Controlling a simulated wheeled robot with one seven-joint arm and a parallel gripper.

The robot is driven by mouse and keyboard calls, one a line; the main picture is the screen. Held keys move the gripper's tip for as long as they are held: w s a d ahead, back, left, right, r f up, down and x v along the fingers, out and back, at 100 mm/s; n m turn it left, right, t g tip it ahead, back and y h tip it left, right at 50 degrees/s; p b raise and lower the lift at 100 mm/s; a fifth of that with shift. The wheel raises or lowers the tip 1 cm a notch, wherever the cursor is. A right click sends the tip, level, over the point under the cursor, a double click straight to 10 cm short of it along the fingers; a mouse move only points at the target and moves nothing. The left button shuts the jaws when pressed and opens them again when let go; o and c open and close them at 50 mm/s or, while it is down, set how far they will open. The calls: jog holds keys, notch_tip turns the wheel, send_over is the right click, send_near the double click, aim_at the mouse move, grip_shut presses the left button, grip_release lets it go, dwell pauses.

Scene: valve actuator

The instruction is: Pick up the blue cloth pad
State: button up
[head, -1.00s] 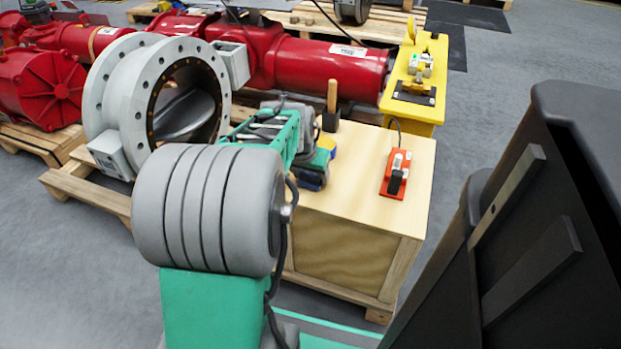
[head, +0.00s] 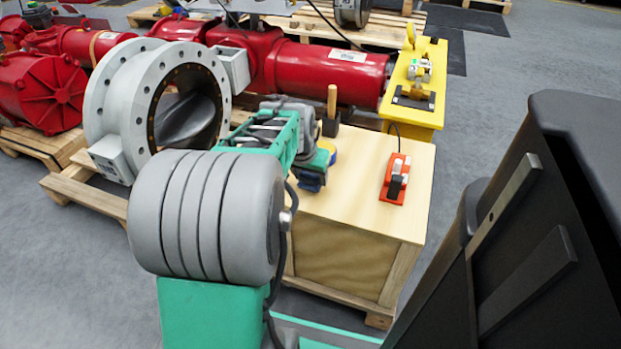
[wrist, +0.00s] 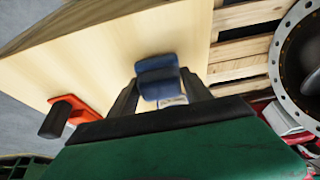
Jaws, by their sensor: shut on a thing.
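The blue cloth pad (wrist: 158,80) sits between the two dark fingers of my gripper (wrist: 160,88) in the wrist view. The fingers are shut on it from both sides. In the head view, a dark blue part of the pad (head: 312,183) shows below the end of my arm, over the left side of the wooden crate top. My arm hides most of the gripper there. I cannot tell whether the pad touches the crate top.
On the wooden crate (head: 375,165) stand an orange-red device (head: 396,178), a wooden-handled mallet (head: 331,110) and a yellow item (head: 330,155) close to my gripper. A grey flanged valve (head: 155,105), a red actuator (head: 325,72) and a yellow stand (head: 417,85) surround the crate.

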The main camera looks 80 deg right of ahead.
jog(key=s+a+r+n+p, duration=0.15)
jog(key=a+r+p, duration=0.35)
jog(key=a+r, duration=0.9)
jog(key=w+a+r+n+t, duration=0.1)
jog(key=w+a+r+n, duration=0.15)
jog(key=w, duration=0.55)
jog(key=w+a+r+n+t+y, duration=0.1)
jog(key=w+a+r+n, duration=0.15)
jog(key=w, duration=0.55)
jog(key=w+a+r+n+t, duration=0.15)
jog(key=w+n, duration=0.25)
jog(key=w, duration=0.5)
jog(key=w+a+f+n+t+y, duration=0.1)
jog(key=w+a+n, duration=0.25)
jog(key=a, duration=0.55)
jog(key=w+a+n+y, duration=0.15)
jog(key=w+a, duration=0.25)
jog(key=a, duration=0.5)
jog(key=w+a+f+n+t+y, duration=0.1)
jog(key=w+a+n, duration=0.3)
jog(key=a, duration=0.5)
notch_tip(320, 180, up, 18)
jog(key=s+p, duration=0.2)
jog(key=p, duration=2.5)
jog(key=shift+g, duration=0.35)
